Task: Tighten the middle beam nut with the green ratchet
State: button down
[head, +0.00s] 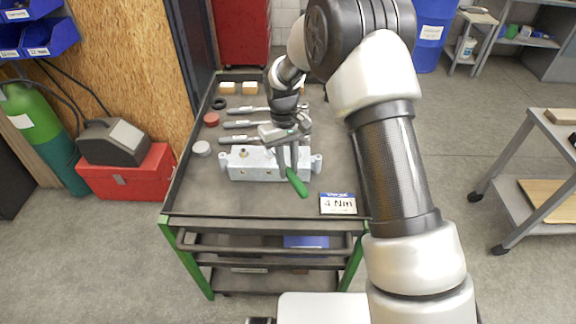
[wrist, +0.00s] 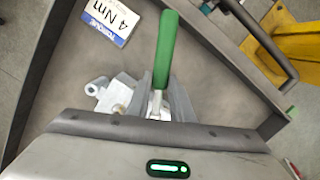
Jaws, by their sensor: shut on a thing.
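The green ratchet's handle (head: 297,183) sticks out below my gripper (head: 288,155) and points toward the front of the cart. In the wrist view the green handle (wrist: 165,50) rises from between my gripper's fingers (wrist: 158,102), which are shut on its metal shaft. The pale grey beam (head: 240,172) lies across the cart top, under and behind my gripper. One brass-coloured nut (head: 243,153) shows on its left part. The gripper hides the beam's middle and right top, so I cannot see the middle nut or whether the ratchet head touches it. A beam end (wrist: 101,87) shows in the wrist view.
The cart top has a raised rim (head: 262,218). A "4 Nm" card (head: 338,204) lies front right. Several other wrenches (head: 243,124) lie behind the beam. The front left top is clear.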

jog(key=shift+s+a+m, duration=0.35)
jog(key=shift+a+m, duration=0.4)
jog(key=shift+m, duration=0.05)
jog(key=shift+a, duration=0.1)
dwell(0.4)
jog(key=c, duration=2.3)
grip_release()
grip_shut()
jog(key=shift+r, duration=0.2)
jog(key=shift+s+r, duration=0.1)
jog(key=shift+r, duration=0.1)
